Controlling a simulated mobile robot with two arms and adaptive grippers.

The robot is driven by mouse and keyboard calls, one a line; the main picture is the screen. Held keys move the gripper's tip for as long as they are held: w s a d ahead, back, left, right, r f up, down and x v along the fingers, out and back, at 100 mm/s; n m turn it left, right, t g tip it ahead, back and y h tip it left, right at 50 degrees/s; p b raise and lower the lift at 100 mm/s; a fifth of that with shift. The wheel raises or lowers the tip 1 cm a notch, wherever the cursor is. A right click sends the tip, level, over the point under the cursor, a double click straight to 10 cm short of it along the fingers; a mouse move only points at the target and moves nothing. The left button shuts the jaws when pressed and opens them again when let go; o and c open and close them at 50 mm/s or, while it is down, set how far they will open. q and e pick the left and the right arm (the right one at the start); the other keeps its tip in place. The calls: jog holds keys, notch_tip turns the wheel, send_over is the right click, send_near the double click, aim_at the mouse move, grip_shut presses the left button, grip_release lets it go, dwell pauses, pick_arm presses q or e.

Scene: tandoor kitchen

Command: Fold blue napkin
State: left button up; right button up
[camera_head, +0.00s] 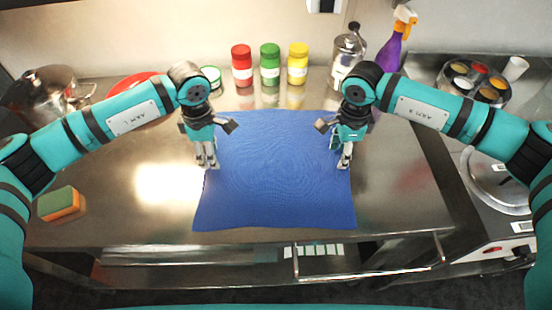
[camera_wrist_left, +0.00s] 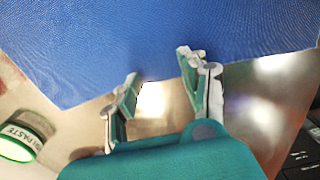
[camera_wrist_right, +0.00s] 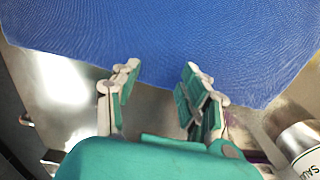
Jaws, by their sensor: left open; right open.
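The blue napkin (camera_head: 275,180) lies spread flat and unfolded on the steel counter. My left gripper (camera_head: 207,165) is open and empty at the napkin's left edge, fingers pointing down. In the left wrist view the napkin (camera_wrist_left: 140,40) passes by the tips of the open fingers (camera_wrist_left: 158,80). My right gripper (camera_head: 344,165) is open and empty at the napkin's right edge. In the right wrist view its fingers (camera_wrist_right: 162,80) are apart at the border of the napkin (camera_wrist_right: 160,35). I cannot tell whether the fingertips touch the cloth.
Red (camera_head: 242,66), green (camera_head: 270,64) and yellow (camera_head: 298,64) jars stand behind the napkin. A metal bottle (camera_head: 346,58) and a purple spray bottle (camera_head: 391,50) are at back right. A sponge (camera_head: 60,203) lies at left. The counter (camera_head: 110,220) is clear at front left.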

pick_arm(q)
jog(key=shift+f, duration=0.25)
pick_arm(e)
jog(key=shift+f, duration=0.3)
pick_arm(q)
jog(key=shift+s, duration=0.15)
pick_arm(e)
jog(key=shift+s, duration=0.15)
pick_arm(q)
jog(key=shift+f, duration=0.25)
pick_arm(e)
jog(key=shift+f, duration=0.25)
pick_arm(q)
jog(key=shift+r, duration=0.1)
jog(key=shift+c, duration=0.4)
pick_arm(e)
jog(key=shift+r, duration=0.1)
jog(key=shift+c, duration=0.4)
pick_arm(q)
jog(key=shift+c, duration=1.2)
pick_arm(e)
jog(key=shift+c, duration=1.2)
pick_arm(q)
jog(key=c, duration=0.6)
pick_arm(e)
jog(key=c, duration=0.6)
jog(key=shift+s, duration=0.1)
